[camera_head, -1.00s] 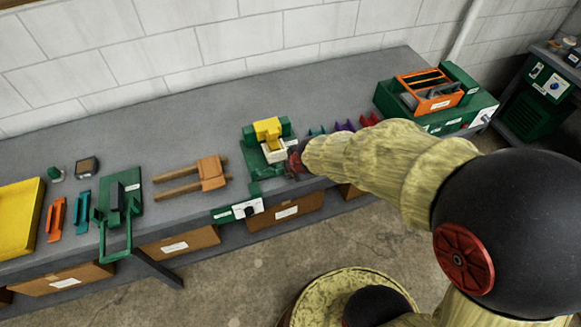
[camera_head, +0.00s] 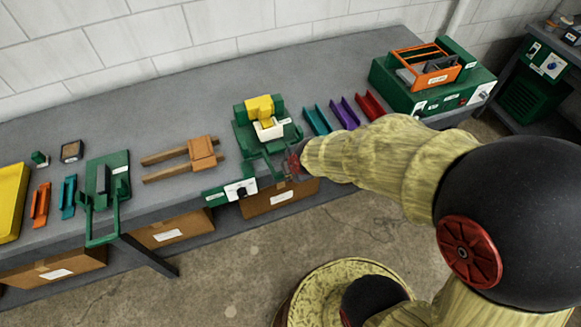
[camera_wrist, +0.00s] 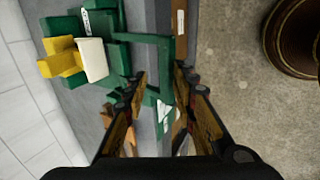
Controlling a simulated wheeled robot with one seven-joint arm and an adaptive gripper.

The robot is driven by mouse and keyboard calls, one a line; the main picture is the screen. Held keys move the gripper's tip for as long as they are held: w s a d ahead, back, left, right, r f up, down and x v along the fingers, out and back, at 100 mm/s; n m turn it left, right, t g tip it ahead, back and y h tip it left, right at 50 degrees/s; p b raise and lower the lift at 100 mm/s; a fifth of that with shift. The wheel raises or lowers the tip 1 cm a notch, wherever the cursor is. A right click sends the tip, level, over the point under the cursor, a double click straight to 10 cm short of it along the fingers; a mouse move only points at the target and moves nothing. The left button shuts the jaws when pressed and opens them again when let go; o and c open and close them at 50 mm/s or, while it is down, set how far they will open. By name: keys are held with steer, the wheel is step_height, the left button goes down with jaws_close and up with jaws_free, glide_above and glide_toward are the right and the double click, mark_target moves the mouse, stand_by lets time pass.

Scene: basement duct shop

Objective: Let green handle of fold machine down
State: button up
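A green machine with a yellow block and a white piece (camera_head: 268,129) stands near the bench's front edge in the head view; it also shows at the upper left of the wrist view (camera_wrist: 93,59). Its green frame-shaped handle (camera_head: 262,168) reaches forward, lowered toward the bench's front edge. In the wrist view the handle's outer bar (camera_wrist: 167,65) runs between the finger tips. My gripper (camera_wrist: 160,82) is open, its fingers on either side of that bar; contact cannot be told. In the head view my gripper (camera_head: 294,163) is at the handle's right end, partly hidden by my arm.
Another green machine with a frame handle (camera_head: 104,238) stands at the left. Wooden bars with an orange block (camera_head: 202,153) lie between the machines. Teal, purple and red channels (camera_head: 343,112) lie to the right. A green box with an orange frame (camera_head: 430,70) stands at the far right.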

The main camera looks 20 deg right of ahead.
steer(key=shift+o, duration=0.4)
steer(key=v, duration=1.2)
steer(key=shift+c, duration=0.2)
